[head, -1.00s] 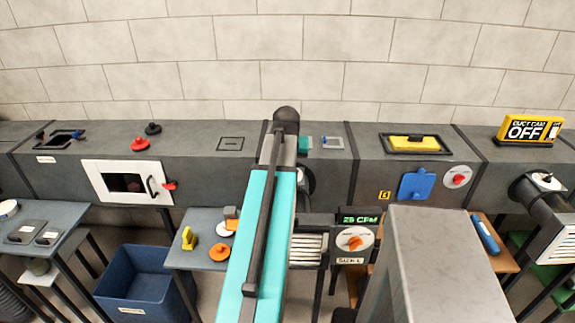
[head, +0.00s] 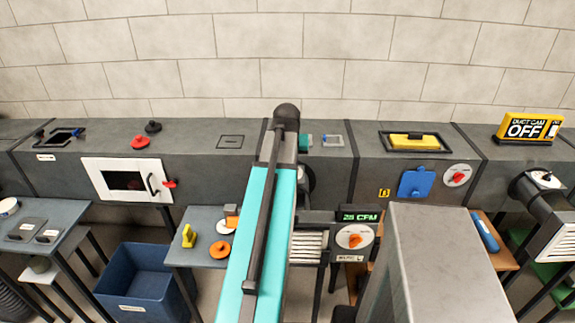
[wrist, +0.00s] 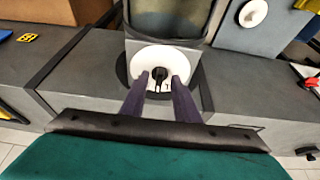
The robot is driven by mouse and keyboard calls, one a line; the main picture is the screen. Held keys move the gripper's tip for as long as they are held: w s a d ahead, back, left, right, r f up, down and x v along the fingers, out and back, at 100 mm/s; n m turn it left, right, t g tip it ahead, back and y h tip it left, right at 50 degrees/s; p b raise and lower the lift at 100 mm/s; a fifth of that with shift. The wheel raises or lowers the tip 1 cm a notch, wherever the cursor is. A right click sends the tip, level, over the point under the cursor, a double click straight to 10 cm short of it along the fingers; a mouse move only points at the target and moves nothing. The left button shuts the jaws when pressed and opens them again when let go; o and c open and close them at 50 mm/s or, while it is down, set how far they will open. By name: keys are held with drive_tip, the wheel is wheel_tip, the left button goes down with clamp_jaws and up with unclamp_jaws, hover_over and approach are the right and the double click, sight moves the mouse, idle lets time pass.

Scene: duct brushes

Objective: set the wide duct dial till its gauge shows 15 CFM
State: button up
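In the wrist view my gripper (wrist: 160,78) has two purple fingers standing apart, on either side of a black knob. The knob (wrist: 160,75) sits on a white round dial (wrist: 160,55) with a dark rim, and gaps show between it and the fingers. My arm hides most of this spot in the head view. A green digital gauge (head: 359,217) appears to read 25 CFM; the digits are small. Below it is a white dial (head: 370,237) with an orange knob (head: 354,239). I cannot tell which dial is the wide duct one.
A long grey duct (head: 230,170) runs along the wall. Another white dial with a red knob (head: 458,176) is at right, beside a blue plate (head: 416,183). A yellow OFF sign (head: 529,128) stands on the duct. A blue bin (head: 145,283) stands on the floor at left.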

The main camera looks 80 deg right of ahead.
drive_tip(key=b+v, duration=0.2)
drive_tip(key=v, duration=1.1)
drive_tip(key=shift+r, duration=0.2)
drive_tip(key=shift+a, duration=0.1)
idle(0.6)
